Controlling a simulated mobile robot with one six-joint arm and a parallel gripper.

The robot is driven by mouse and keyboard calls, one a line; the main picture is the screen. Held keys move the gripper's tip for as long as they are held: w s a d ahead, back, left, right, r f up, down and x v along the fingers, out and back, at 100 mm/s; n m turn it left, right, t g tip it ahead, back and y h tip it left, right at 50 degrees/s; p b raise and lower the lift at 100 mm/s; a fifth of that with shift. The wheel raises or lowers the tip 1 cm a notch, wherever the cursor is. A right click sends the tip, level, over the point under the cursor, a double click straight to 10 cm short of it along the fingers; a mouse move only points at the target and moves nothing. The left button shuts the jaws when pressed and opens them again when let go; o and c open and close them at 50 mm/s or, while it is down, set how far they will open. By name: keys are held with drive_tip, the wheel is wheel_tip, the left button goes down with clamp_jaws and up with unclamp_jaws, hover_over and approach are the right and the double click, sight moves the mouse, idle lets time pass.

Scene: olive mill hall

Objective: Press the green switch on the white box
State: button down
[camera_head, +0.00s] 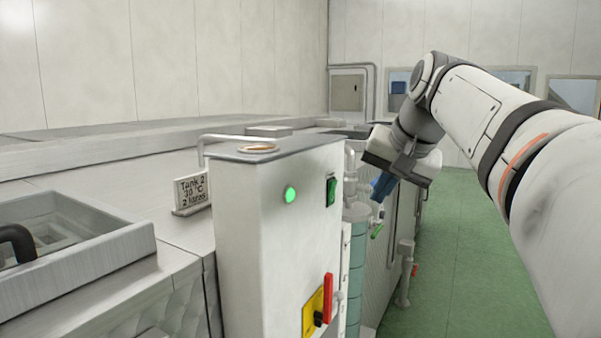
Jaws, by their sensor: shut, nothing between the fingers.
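The white box (265,240) stands in the middle of the view, against the metal tank unit. A green switch (331,191) sits high on its right part, near the vertical edge. A round green light (291,195), glowing, is to the left of the switch. Lower down is a red handle (328,297) on a yellow plate (313,314). My gripper (380,190) is to the right of the box, apart from the switch, with its blue-tipped fingers shut and pointing down. Nothing shows between them.
A sign reading "Tank 2" (191,193) stands on the tank top to the left. An open metal basin (75,235) is at the far left. Pipes and a valve (405,262) stand behind the box. The green floor (480,260) at the right looks clear.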

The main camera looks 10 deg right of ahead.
wheel_tip(320, 180, up, 7)
drive_tip(key=w, duration=0.1)
drive_tip(key=shift+d+f+m+t, duration=0.15)
drive_tip(key=shift+d+m+t, duration=0.25)
drive_tip(key=shift+w+f, duration=0.1)
drive_tip(key=p, duration=0.1)
approach(336, 194)
drive_tip(key=shift+x, duration=2.1)
